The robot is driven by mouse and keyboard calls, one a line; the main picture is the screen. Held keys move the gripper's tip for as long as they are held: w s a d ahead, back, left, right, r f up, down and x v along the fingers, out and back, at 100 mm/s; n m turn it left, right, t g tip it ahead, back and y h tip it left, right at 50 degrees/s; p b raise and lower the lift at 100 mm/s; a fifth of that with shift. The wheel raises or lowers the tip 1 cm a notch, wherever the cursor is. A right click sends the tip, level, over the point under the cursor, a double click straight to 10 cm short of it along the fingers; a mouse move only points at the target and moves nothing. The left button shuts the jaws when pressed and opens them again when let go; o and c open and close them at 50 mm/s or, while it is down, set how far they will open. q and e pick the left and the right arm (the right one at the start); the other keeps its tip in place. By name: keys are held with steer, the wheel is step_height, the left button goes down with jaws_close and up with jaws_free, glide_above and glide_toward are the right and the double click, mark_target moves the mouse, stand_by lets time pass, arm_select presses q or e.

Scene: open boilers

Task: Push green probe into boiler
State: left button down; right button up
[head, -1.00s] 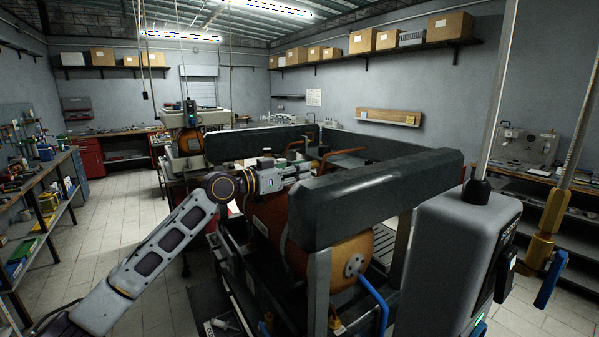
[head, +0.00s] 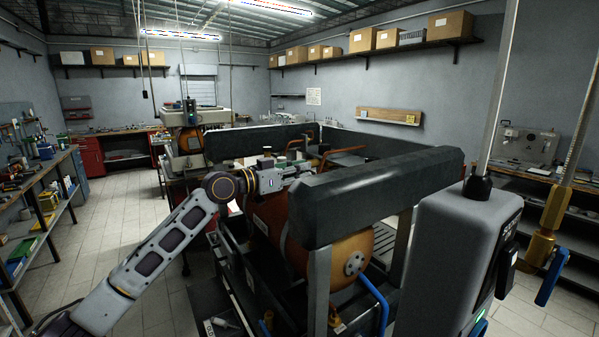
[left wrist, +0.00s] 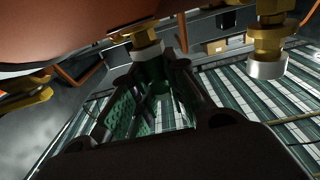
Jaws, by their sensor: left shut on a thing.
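My left gripper (left wrist: 158,88) is shut on the green probe (left wrist: 153,72) in the left wrist view. The dark fingers cover much of the probe. Its end is at a brass fitting (left wrist: 148,51) on the orange boiler (left wrist: 110,22); how deep it sits cannot be told. In the head view my left gripper (head: 297,169) is beside the dark padded bar over the near orange boiler (head: 343,262). The probe is not clear there. My right gripper is not in view.
A second brass fitting with a pale end (left wrist: 267,65) stands beside the gripper in the left wrist view. The dark padded bar (head: 380,192) lies close to my left gripper. A grey box with a rod (head: 455,255) stands at right. The tiled floor (head: 120,200) is clear at left.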

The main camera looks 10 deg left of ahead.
arm_select(q)
steer(key=shift+r, duration=0.15)
steer(key=c, duration=1.3)
jaws_free()
steer(key=shift+b+v, duration=1.25)
steer(key=shift+v, duration=1.2)
steer(key=shift+s+a, duration=0.15)
steer(key=shift+a, duration=0.05)
steer(key=v, duration=1.1)
steer(key=shift+s+a, duration=0.2)
steer(key=shift+s, duration=0.1)
stand_by(0.5)
